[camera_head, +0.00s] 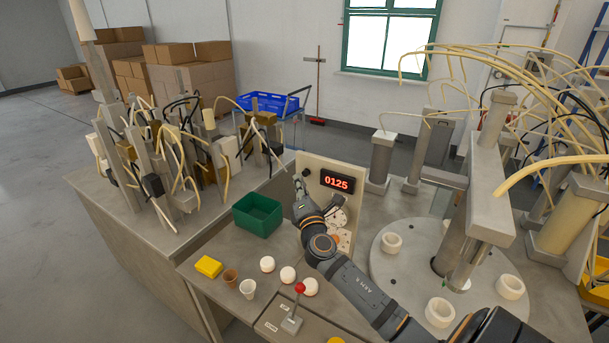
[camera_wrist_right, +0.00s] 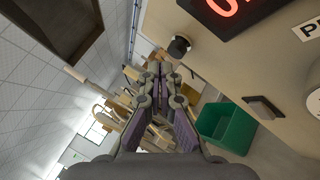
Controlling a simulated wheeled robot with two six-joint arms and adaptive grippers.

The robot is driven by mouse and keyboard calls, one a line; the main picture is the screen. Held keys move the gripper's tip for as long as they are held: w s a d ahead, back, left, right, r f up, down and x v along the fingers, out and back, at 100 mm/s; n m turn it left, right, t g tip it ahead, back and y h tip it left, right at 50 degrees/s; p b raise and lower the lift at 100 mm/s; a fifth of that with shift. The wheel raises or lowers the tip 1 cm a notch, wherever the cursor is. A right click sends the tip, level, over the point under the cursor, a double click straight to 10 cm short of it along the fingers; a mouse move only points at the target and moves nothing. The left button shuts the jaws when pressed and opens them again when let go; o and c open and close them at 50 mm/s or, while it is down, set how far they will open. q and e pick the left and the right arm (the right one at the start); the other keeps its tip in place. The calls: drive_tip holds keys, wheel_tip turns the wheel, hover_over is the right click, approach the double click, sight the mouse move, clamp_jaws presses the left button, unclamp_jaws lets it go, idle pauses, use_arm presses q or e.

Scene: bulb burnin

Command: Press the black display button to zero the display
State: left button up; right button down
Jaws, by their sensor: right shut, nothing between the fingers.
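The beige panel (camera_head: 318,165) stands upright on the bench, with a black display (camera_head: 337,182) showing red digits 0125. In the right wrist view the display (camera_wrist_right: 225,12) is cut off by the top edge. The black round button (camera_wrist_right: 180,46) sticks out of the panel beside it. My right gripper (camera_head: 298,181) is at the panel's left edge, left of the display. It is shut and empty, and its fingertips (camera_wrist_right: 160,70) appear just below and left of the button, with no visible contact. My left gripper is out of view.
A green bin (camera_head: 257,214) stands left of the panel. A dark rocker-like part (camera_wrist_right: 264,107) sits lower on the panel. White round pieces (camera_head: 288,274), cups (camera_head: 248,289) and a red-knobbed lever (camera_head: 299,289) are in front. A round turntable (camera_head: 395,275) is at right.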

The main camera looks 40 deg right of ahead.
drive_tip(key=shift+d, duration=0.1)
idle(0.6)
drive_tip(key=shift+w+d, duration=0.15)
drive_tip(key=shift+d, duration=0.2)
drive_tip(key=shift+w+d+b, duration=0.2)
drive_tip(key=shift+d+b, duration=0.1)
drive_tip(key=shift+d, duration=0.1)
idle(0.6)
idle(0.4)
drive_tip(key=shift+s+a, duration=0.4)
drive_tip(key=shift+a, duration=0.45)
drive_tip(key=shift+s+a, duration=0.3)
drive_tip(key=shift+a, duration=0.45)
drive_tip(key=shift+s+a, duration=0.35)
drive_tip(key=shift+a, duration=0.45)
drive_tip(key=shift+s+a, duration=0.3)
drive_tip(key=shift+a, duration=0.45)
